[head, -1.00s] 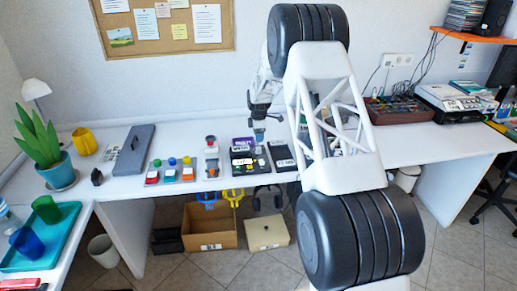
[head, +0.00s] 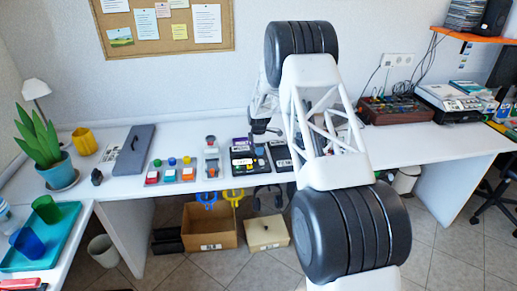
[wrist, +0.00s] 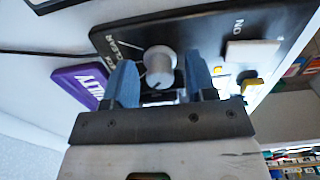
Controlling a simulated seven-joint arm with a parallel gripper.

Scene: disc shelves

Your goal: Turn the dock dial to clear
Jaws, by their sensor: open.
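The dock (head: 248,158) is a dark box on the table, under my arm in the head view. In the wrist view its black panel (wrist: 210,35) carries a pale round dial (wrist: 160,62), with the word CLEAR printed to the left of it. My gripper (wrist: 160,68) is open, with one blue-grey finger on each side of the dial in the picture. I cannot tell whether either finger touches it. In the head view my gripper (head: 265,130) is just above the dock, and the dial is too small to make out.
A purple item (wrist: 80,88) lies beside the dock. Several coloured button boxes (head: 170,172) and a grey device (head: 211,160) stand to the left. A dark flat unit (head: 280,155) is close on the right.

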